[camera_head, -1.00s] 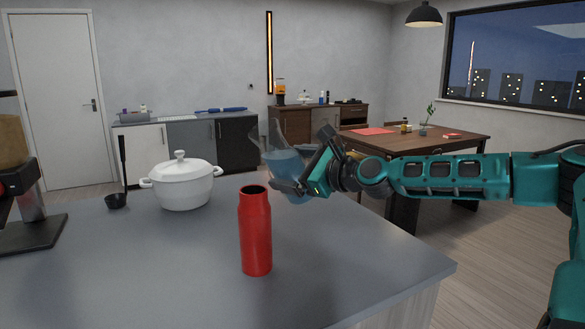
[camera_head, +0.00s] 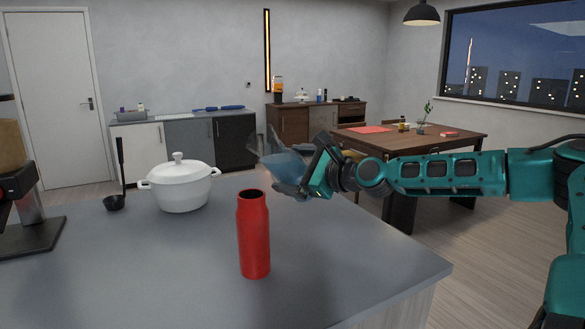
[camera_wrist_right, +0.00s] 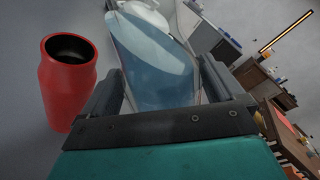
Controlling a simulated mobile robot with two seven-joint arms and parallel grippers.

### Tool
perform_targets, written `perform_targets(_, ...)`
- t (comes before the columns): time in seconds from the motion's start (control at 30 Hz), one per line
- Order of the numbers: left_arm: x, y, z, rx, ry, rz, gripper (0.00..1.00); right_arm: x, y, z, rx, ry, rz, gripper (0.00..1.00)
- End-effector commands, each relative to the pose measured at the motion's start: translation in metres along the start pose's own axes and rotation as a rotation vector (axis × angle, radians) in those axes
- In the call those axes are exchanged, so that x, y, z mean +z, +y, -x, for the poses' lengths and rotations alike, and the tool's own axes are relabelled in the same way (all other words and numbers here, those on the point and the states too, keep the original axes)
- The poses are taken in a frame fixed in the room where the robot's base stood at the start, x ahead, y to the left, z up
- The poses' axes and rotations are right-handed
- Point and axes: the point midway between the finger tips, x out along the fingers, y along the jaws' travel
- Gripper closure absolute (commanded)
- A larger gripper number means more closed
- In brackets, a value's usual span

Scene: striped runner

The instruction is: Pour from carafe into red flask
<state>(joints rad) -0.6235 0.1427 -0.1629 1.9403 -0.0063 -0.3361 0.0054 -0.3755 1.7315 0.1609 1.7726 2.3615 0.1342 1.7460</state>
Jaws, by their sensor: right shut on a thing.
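The red flask (camera_head: 254,236) stands upright and open-topped on the grey counter; in the right wrist view it is at the left (camera_wrist_right: 66,88). My right gripper (camera_head: 308,180) is shut on the clear carafe (camera_head: 284,164), which holds bluish liquid. The carafe is in the air above the counter's far right edge, tilted with its mouth toward the upper left. In the right wrist view the carafe (camera_wrist_right: 155,60) sits between the fingers. It is behind and to the right of the flask, apart from it. No stream of liquid shows. My left gripper is not in view.
A white lidded pot (camera_head: 181,187) stands on the counter (camera_head: 150,270) left of the flask, with a black ladle (camera_head: 115,203) beside it. A coffee machine (camera_head: 25,190) is at the far left. The counter around the flask is clear.

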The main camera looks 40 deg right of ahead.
Motion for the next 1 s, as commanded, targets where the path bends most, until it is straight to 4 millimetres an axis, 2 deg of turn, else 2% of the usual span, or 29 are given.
perform_targets(0.03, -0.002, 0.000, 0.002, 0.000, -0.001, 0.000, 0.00, 0.004, -0.005, 0.000, -0.008, -0.004, 0.013, 0.77)
perform_targets(0.47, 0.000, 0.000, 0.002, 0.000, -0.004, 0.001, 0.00, 0.003, -0.004, 0.000, -0.007, -0.003, 0.019, 0.77)
perform_targets(1.0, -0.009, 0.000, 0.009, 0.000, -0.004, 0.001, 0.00, 0.004, -0.010, 0.001, -0.008, 0.014, 0.103, 0.77)
